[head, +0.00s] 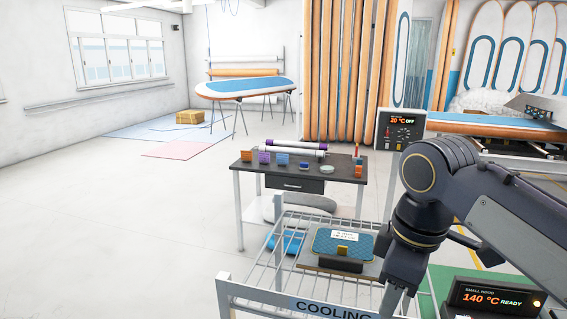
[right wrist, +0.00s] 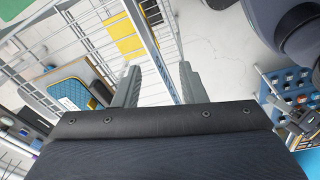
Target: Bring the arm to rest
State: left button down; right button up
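My right arm (head: 440,185) comes in from the right of the head view, bent, with its wrist hanging down beside the cooling rack (head: 250,292). My right gripper (head: 396,303) points down at the rack's right end, partly cut off by the lower edge. In the right wrist view the two fingers of this gripper (right wrist: 159,78) stand apart with nothing between them. A rack rail shows beyond the gap.
A blue patterned pad (head: 343,244) with a white label lies on a board on the rack. A small hood display (head: 497,296) reads 140 °C READY at lower right. A dark table (head: 300,168) with small items stands behind the rack. The floor at left is clear.

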jog(key=s+d+f+m+t+y, duration=0.1)
jog(key=s+d+f+m+t, duration=0.1)
jog(key=s+f+m, duration=0.4)
jog(key=s+d+f+m+t+y, duration=0.2)
jog(key=s+f+m, duration=0.5)
jog(key=f, duration=0.5)
jog(key=shift+s+d+f+b, duration=0.2)
jog(key=shift+f+b, duration=0.1)
jog(key=shift+b, duration=0.1)
jog(key=shift+a, duration=0.1)
